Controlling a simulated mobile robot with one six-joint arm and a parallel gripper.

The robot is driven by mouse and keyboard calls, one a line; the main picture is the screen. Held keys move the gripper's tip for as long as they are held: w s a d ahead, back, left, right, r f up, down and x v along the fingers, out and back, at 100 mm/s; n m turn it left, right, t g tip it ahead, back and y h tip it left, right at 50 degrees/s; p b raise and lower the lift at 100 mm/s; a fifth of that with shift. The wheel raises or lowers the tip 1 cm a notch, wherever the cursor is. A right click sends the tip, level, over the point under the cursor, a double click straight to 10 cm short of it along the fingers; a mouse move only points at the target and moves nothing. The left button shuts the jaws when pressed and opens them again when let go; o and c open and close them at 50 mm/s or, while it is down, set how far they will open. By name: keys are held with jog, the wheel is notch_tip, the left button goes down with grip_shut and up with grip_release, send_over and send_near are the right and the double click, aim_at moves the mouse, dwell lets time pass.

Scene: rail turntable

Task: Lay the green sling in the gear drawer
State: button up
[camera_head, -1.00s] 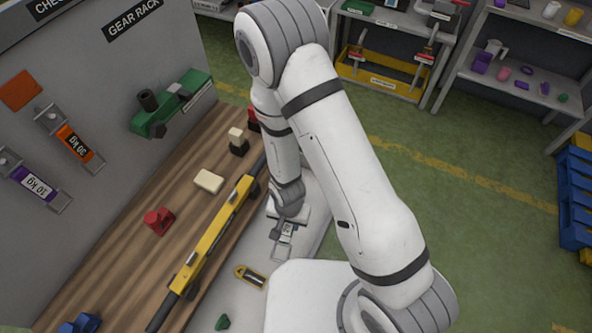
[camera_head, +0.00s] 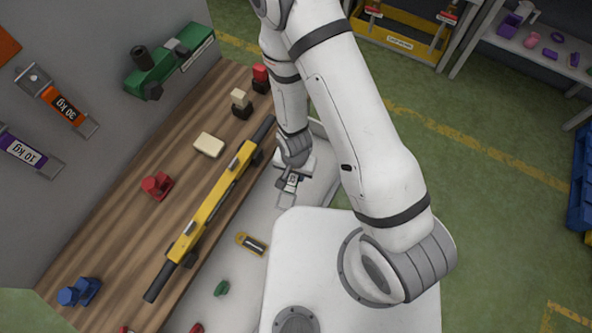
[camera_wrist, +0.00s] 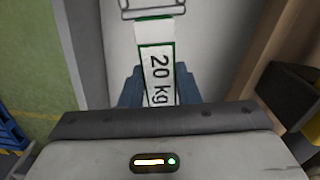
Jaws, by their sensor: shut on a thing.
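My gripper (camera_head: 290,184) is at the end of my arm, low over the pale surface beside the wooden bench. In the wrist view its blue-grey fingers (camera_wrist: 157,90) are shut on the green sling (camera_wrist: 159,68), a white strip with a green border, marked 20 kg, with a metal frame at its far end. The sling is small and partly hidden in the head view (camera_head: 292,180). A yellow, open-topped, drawer-like tray (camera_head: 397,39) sits on the shelf at the top; its label is too small to read, so I cannot tell whether it is the gear drawer.
A yellow bar (camera_head: 213,208) with black ends lies along the wooden bench (camera_head: 120,222), near red, blue and beige blocks. An orange 30 kg sling (camera_head: 62,103) and a purple 10 kg sling (camera_head: 22,149) hang on the grey panel. Green floor (camera_head: 480,190) lies open at right.

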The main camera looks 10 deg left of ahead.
jog(key=shift+f+b, duration=0.7)
jog(key=shift+f, duration=0.85)
notch_tip(320, 180, down, 10)
jog(key=b, duration=0.9)
jog(key=shift+r, duration=0.2)
jog(key=o, duration=1.7)
jog(key=shift+c, duration=0.2)
jog(key=shift+r, duration=0.25)
jog(key=shift+r+p, duration=1.95)
jog(key=shift+r, duration=1.35)
jog(key=shift+r, duration=0.15)
jog(key=shift+r+p, duration=2.6)
jog(key=shift+r, duration=1.25)
